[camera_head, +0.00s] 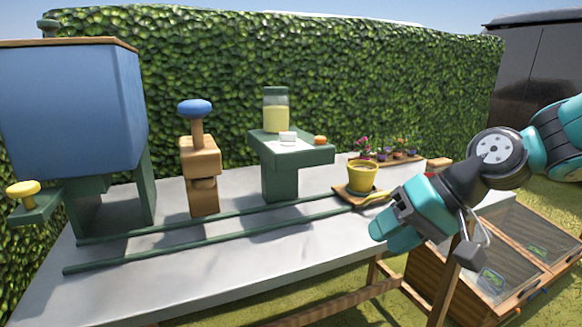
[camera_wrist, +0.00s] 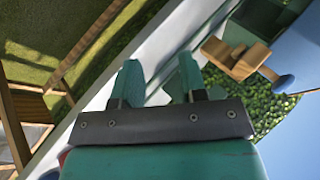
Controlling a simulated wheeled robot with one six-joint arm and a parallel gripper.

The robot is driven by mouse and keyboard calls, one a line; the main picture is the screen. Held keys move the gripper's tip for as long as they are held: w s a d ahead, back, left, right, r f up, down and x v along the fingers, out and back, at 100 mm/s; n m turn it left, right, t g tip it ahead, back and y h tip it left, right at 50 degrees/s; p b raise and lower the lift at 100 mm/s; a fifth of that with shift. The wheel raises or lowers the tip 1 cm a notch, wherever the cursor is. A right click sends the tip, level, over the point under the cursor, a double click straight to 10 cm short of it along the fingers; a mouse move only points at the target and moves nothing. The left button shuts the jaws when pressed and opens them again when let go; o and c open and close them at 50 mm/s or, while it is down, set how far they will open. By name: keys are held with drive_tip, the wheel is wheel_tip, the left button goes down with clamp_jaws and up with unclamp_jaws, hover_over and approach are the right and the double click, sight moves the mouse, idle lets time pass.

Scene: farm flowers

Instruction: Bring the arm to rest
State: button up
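My gripper (camera_head: 390,222) is teal and hangs over the right end of the grey table (camera_head: 270,255), in front of a yellow pot (camera_head: 362,177) on a wooden tray (camera_head: 347,192). In the head view it overlaps the table edge, and its height above the table is hard to tell. In the wrist view my gripper (camera_wrist: 159,78) shows two teal fingers apart, with nothing between them. My arm reaches in from the right and is bent down toward the table.
A blue hopper (camera_head: 75,105) stands at left, a wooden press with a blue knob (camera_head: 195,108) beside it. A green stand (camera_head: 283,152) carries a jar (camera_head: 275,112). Green rails (camera_head: 200,245) cross the table. Wooden cold frames (camera_head: 500,262) stand at lower right. A hedge (camera_head: 350,75) is behind.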

drive_tip(key=s+n+g+h, duration=0.2)
drive_tip(key=s+n+h, duration=0.3)
drive_tip(key=s, duration=1.3)
wheel_tip(320, 180, up, 16)
drive_tip(key=p, duration=1.7)
drive_tip(key=shift+a+n+y, duration=0.25)
drive_tip(key=shift+n+y, duration=0.05)
drive_tip(key=shift+y, duration=0.1)
drive_tip(key=shift+w, duration=0.1)
